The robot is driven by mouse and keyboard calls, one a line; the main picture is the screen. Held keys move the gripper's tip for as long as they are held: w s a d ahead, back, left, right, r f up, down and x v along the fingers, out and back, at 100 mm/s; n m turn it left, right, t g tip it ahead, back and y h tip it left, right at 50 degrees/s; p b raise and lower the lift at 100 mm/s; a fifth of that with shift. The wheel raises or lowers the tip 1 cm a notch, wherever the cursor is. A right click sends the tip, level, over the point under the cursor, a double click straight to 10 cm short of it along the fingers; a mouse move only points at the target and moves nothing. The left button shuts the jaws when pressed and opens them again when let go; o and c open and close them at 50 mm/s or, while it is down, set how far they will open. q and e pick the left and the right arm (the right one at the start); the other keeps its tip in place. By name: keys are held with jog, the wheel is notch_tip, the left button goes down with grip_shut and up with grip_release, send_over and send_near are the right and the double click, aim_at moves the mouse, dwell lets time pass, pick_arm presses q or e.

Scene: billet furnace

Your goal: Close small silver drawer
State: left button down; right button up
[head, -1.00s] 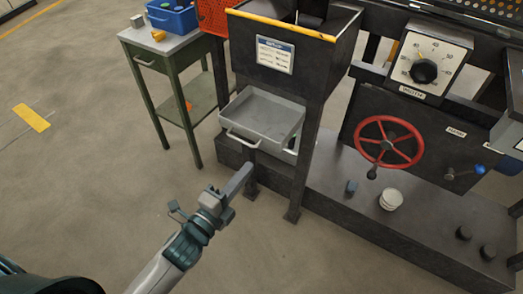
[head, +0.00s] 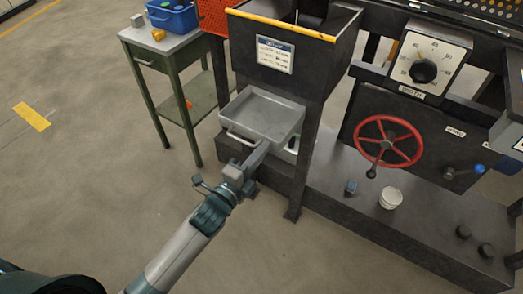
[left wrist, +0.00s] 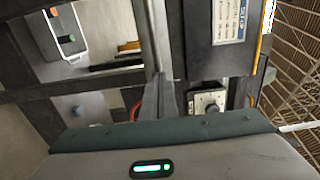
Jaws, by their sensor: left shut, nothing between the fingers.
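The small silver drawer (head: 270,114) is a shallow, empty grey tray with a bar handle on its front. In the head view it sticks out under the dark hopper. My left gripper (head: 262,149) is shut and empty, with its fingertips at the drawer's lower front, right of the handle. I cannot tell whether they touch it. The gripper hides part of the drawer's front edge. In the left wrist view the shut fingers (left wrist: 160,100) point into the furnace frame. My right gripper is not in view.
The dark hopper (head: 268,78) with a yellow edge is above the drawer, and its leg (head: 305,165) stands close on the right. A green side table (head: 150,62) with a blue bin (head: 172,20) is at left. A red handwheel (head: 388,142) is at right. The floor at left is clear.

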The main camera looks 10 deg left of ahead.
aim_at(289, 120)
pick_arm(q)
jog(key=shift+w, duration=0.15)
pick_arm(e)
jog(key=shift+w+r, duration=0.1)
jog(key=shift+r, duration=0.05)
